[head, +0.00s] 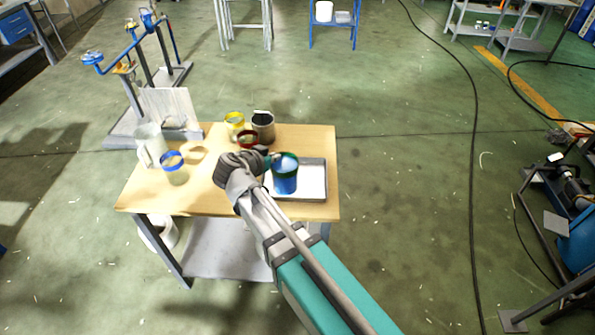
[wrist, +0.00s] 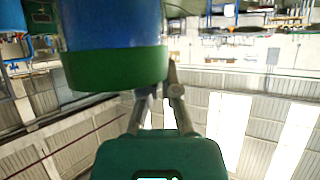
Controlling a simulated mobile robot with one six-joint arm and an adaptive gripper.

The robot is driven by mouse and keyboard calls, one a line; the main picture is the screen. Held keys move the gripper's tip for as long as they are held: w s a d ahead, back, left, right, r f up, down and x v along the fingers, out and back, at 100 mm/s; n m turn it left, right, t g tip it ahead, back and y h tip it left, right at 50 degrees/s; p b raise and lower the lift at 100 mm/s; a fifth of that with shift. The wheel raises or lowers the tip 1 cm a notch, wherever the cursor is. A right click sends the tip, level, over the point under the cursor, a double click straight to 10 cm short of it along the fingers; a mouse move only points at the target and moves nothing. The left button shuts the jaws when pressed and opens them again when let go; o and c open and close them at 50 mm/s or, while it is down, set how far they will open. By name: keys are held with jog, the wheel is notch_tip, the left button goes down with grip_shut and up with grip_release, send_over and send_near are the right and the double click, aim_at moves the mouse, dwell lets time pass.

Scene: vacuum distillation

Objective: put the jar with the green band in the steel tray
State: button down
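The jar with the green band (head: 285,178) is blue below a dark green rim. It is over the right part of the table, in front of the steel tray (head: 318,194) in the head view. Whether its base touches the tray floor I cannot tell. My gripper (head: 271,158) is at the jar's upper left side and looks shut on its wall. In the wrist view the jar (wrist: 115,68) looms large and upside down. One finger of the gripper (wrist: 160,85) lies against its right edge; the other is partly hidden behind the jar.
A yellow-banded jar (head: 235,120), a red-banded jar (head: 248,137) and a dark grey vessel (head: 263,127) stand behind my gripper. A blue-banded jar (head: 174,170) and a white pitcher (head: 150,147) stand at the left of the wooden table (head: 295,139). The tray's right side is clear.

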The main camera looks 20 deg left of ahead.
jog(key=shift+w+d+r, duration=0.15)
jog(key=shift+w+r, duration=0.1)
jog(key=w+a+f+b, duration=0.2)
jog(key=w+f+b, duration=0.7)
jog(key=w, duration=0.4)
dwell(0.5)
